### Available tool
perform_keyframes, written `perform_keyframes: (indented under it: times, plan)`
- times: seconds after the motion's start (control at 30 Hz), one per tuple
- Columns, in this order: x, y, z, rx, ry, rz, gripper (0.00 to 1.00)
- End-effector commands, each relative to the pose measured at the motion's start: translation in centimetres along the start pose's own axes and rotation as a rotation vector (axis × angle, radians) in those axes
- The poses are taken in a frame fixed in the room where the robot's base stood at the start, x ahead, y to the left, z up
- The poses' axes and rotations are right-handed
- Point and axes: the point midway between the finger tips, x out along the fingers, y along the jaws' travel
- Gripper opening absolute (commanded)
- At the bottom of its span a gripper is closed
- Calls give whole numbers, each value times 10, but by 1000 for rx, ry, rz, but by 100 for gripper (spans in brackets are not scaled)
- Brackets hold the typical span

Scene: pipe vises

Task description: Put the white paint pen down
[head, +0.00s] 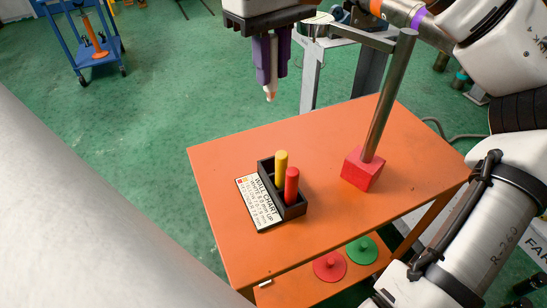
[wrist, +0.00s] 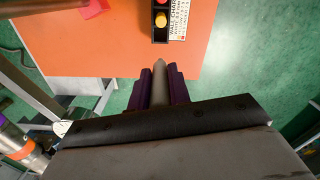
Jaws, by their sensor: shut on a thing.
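My gripper (head: 270,78), with purple fingers, is shut on the white paint pen (head: 270,95) and holds it tip down in the air beyond the far edge of the orange table (head: 225,165). In the wrist view the pen (wrist: 159,88) shows between the two purple fingers (wrist: 160,80); its upper part is hidden. A black pen holder (head: 295,208) stands on the table with a yellow pen (head: 281,163) and a red pen (head: 291,185) upright in it. A printed wall chart card (head: 258,203) lies beside the holder.
A red block (head: 363,170) with a tall grey rod (head: 390,95) stands on the table right of the holder. A red disc (head: 330,266) and a green disc (head: 361,250) lie on the lower shelf. The table's left and front areas are clear. A blue cart (head: 88,45) stands far back.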

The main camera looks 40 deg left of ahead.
Motion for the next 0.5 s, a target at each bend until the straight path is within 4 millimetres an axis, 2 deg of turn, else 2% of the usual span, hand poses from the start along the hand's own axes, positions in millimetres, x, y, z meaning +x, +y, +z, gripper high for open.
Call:
perform_keyframes:
  times: [0.03, 0.3, 0.5]
  plan:
    - [18, -1, 0, -6, -1, -5, 0]
    - [91, -1, 0, -4, -2, -5, 0]
    - [128, 0, 0, -1, -1, -2, 0]
